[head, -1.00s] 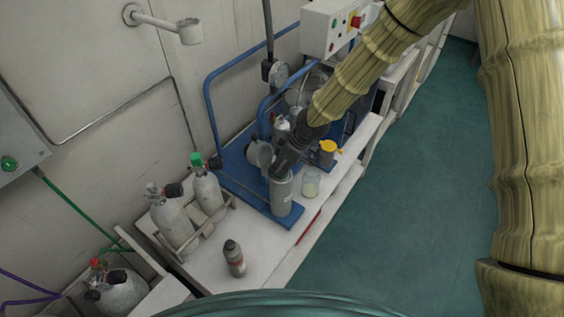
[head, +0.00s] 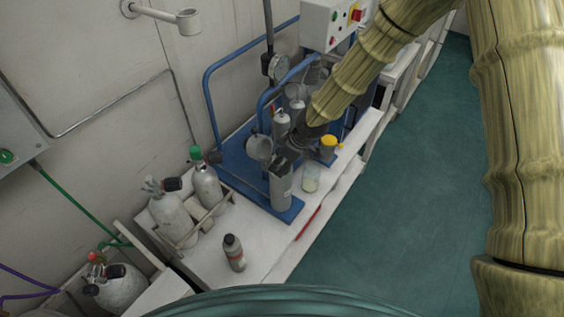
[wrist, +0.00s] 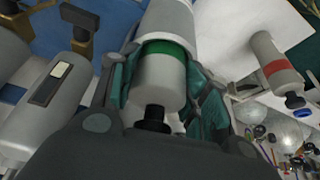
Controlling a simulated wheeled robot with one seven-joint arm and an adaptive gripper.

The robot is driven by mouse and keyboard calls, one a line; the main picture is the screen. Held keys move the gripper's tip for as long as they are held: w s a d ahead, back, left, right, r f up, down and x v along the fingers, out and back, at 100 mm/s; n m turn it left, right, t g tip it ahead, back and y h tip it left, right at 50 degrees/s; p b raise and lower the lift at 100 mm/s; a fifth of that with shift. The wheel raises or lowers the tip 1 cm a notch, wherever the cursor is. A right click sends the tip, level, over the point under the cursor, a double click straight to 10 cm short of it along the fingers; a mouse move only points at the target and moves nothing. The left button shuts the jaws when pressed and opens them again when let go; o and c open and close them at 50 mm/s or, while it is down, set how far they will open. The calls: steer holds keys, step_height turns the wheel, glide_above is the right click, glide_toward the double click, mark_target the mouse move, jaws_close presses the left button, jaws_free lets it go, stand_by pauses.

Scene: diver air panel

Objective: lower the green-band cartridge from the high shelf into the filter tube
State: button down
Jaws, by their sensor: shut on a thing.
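My gripper (head: 287,158) is at the top of the grey filter tube (head: 280,188), which stands near the front corner of the blue base. In the wrist view, my gripper (wrist: 160,88) is shut on the green-band cartridge (wrist: 158,80), a grey cylinder with a black knob at its near end. Its green band shows close to the rim of the wider, pale filter tube (wrist: 168,18). The cartridge is in line with the tube, and its far end is hidden there. How deep it sits I cannot tell. In the head view my gripper hides the cartridge.
A red-band cartridge (head: 234,252) stands on the white bench (head: 262,237); it also shows in the wrist view (wrist: 272,66). A glass jar (head: 311,178) and a yellow-topped item (head: 328,147) stand right of the tube. Grey cylinders (head: 205,185) stand in a rack at left.

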steer(key=shift+s+f, duration=0.1)
steer(key=shift+f, duration=0.1)
steer(key=c, duration=0.9)
jaws_free()
steer(key=shift+o, duration=1.3)
steer(key=shift+f, duration=0.1)
steer(key=v, duration=1.2)
